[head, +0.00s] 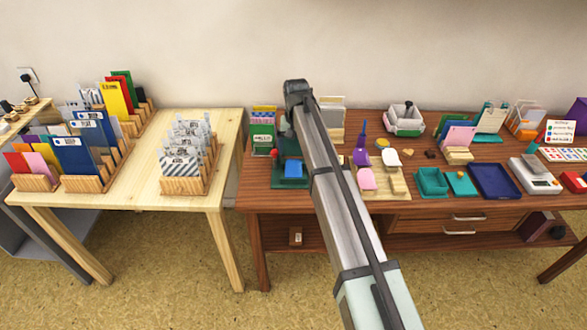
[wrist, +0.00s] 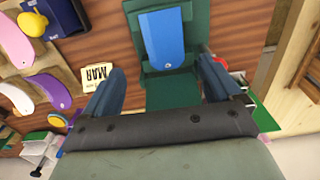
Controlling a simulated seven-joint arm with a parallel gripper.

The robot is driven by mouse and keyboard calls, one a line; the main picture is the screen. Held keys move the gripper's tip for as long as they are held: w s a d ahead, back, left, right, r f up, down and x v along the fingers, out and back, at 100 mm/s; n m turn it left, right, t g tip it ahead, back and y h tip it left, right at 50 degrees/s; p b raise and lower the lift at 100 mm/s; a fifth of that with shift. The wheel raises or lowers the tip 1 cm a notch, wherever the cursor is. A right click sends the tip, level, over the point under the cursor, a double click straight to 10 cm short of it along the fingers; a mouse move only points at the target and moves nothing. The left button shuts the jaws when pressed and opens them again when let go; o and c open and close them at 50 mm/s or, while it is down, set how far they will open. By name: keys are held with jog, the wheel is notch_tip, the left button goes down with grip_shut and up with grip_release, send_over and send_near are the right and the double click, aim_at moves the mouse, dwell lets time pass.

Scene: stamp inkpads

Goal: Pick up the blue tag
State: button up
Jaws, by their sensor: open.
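In the head view the blue tag (head: 293,168) shows as a small blue patch on the green holder (head: 290,183), left of my arm. My gripper (wrist: 162,70) is open, with one blue-grey finger on each side of the holder's line and nothing between them. The fingers do not visibly touch the tag.
Left of the holder in the wrist view lie a card reading MAR (wrist: 97,78), purple tags (wrist: 52,91) and a pink tag (wrist: 14,48). In the head view, teal trays (head: 432,183) stand right of my arm. A pale table (head: 130,195) with card racks stands left.

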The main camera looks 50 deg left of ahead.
aim_at(293, 168)
jog(key=shift+s+a+f, duration=0.1)
jog(key=shift+s+f, duration=0.15)
jog(key=shift+f, duration=1.4)
jog(key=shift+s+f, duration=0.2)
jog(key=shift+f, duration=1.4)
jog(key=c, duration=1.1)
